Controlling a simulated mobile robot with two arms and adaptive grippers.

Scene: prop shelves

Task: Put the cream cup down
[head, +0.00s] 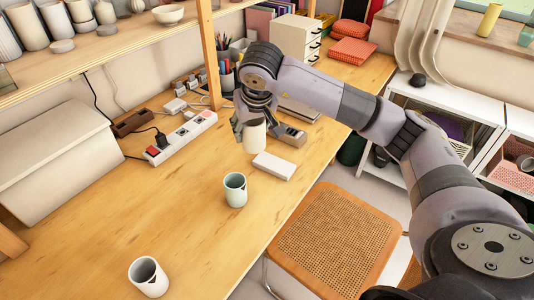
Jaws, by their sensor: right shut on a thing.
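The cream cup (254,138) is upright in my right gripper (252,118), over the wooden desk (190,215). The gripper comes from above, and its fingers are shut around the upper part of the cup. I cannot tell whether the cup's base touches the desk. The cup is just behind a small white box (274,166). My left gripper is not in view.
A pale green cup (235,190) stands nearer on the desk, and a white cup (149,278) stands at the front. A power strip (182,137) lies to the left. A wooden post (210,60) rises behind. The desk's left middle is clear.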

